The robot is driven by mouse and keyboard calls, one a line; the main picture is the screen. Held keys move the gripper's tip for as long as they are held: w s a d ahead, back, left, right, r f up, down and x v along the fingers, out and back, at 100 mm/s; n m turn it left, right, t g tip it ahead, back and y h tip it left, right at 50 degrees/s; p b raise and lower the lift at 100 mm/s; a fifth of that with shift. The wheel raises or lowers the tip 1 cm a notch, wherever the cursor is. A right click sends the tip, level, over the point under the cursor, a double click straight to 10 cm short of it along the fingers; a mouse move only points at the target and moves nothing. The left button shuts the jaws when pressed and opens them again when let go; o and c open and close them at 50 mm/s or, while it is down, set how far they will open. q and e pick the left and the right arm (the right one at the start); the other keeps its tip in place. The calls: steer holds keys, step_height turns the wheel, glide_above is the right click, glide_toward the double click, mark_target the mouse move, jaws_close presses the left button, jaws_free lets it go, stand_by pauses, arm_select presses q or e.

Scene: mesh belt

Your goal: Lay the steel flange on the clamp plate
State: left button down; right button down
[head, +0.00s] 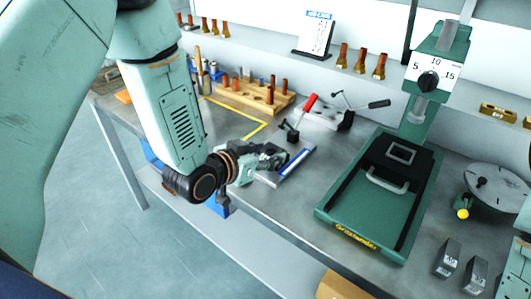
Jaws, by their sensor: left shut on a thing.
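My left gripper (270,160) is over the bench near its front edge, low above a flat grey plate with a blue-and-white strip (296,163). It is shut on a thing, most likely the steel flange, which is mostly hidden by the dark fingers. No flange shows clearly elsewhere. The clamp plate (321,113) appears to be the pale plate behind and to the right of my gripper, beside toggle clamps with a red handle (310,102) and a black handle (378,104). My gripper is apart from it. My right gripper is not in view.
A green press (370,222) stands to the right, with a round disc (490,185) and steel blocks (448,257) beyond it. A wooden rack (250,97) holds copper-coloured pieces at the back left. Bare bench lies between my gripper and the press.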

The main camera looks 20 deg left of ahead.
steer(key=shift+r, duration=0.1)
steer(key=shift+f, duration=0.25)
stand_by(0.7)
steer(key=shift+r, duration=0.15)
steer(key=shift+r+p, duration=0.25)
steer(key=shift+p, duration=0.05)
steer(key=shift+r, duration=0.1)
stand_by(2.7)
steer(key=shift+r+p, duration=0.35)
steer(key=shift+p, duration=0.05)
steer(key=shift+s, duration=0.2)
